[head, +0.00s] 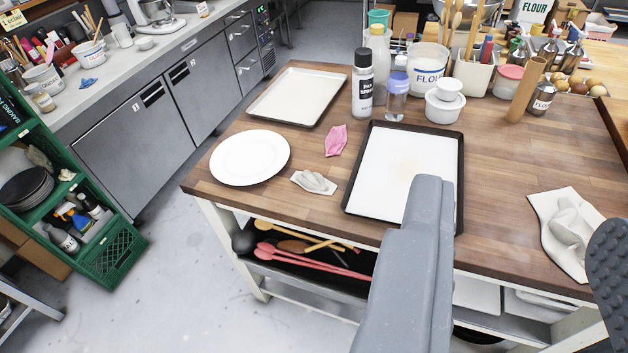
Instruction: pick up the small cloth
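Several crumpled cloths lie on the wooden table (500,170) in the head view. A small pink cloth (336,140) lies between the white plate and the dark-rimmed tray. A small whitish-grey cloth (314,182) lies nearer the front edge, left of that tray. A larger-looking whitish cloth (566,230) lies at the right front. I cannot tell for sure which is the small cloth. My gripper (520,203) is open, its two fingers wide apart with nothing between them. The left finger covers the tray's lower right part; the right finger is beside the right-hand cloth.
A white plate (250,157) and two trays, one light (298,97) and one dark-rimmed (395,180), lie on the table. Bottles (362,84), flour tubs (429,71) and a rolling pin (526,90) stand behind. Bare wood lies between the dark-rimmed tray and the right-hand cloth.

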